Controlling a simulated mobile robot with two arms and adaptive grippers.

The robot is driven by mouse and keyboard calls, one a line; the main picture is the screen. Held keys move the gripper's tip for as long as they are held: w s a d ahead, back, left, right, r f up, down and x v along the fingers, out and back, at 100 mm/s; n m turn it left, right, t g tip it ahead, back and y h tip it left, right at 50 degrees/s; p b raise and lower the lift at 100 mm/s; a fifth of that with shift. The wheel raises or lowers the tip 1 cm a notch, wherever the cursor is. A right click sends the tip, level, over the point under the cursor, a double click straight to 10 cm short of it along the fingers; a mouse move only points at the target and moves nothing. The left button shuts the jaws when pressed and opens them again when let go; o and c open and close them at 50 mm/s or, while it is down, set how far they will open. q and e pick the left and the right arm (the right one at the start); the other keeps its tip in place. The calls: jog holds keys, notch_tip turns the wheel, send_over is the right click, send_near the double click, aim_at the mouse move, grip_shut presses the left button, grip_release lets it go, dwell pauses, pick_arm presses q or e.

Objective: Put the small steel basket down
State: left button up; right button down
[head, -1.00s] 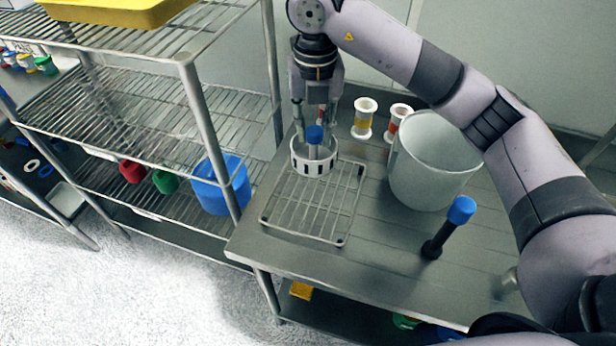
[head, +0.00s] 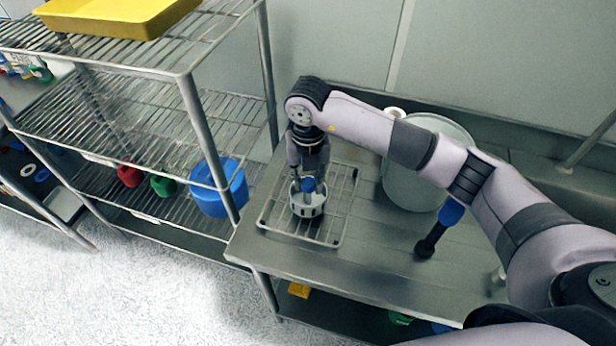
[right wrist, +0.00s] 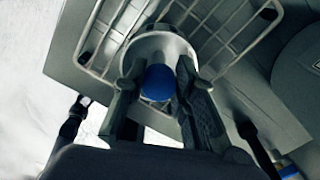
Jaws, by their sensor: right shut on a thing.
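The small steel basket (head: 307,204) is a short pale cup with slots in its wall and a blue knob (head: 308,184) standing up in its middle. My right gripper (head: 308,181) points down and is shut on it at the blue-knobbed handle. The basket is upright, over the left-middle part of the wire rack (head: 347,206) on the steel table; I cannot tell whether its base touches the wires. In the right wrist view the basket (right wrist: 160,46) shows beyond the fingers (right wrist: 156,84), with the rack behind it. My left gripper is out of view.
A large grey bucket (head: 405,185) stands right of the rack, partly behind my arm. A wire shelf unit (head: 195,135) with a blue container (head: 220,190) is at left.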

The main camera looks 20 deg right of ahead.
jog(key=shift+f, duration=0.1)
jog(key=c, duration=1.3)
grip_release()
jog(key=shift+r, duration=0.25)
jog(key=shift+r+b, duration=1.75)
jog(key=shift+r, duration=4.15)
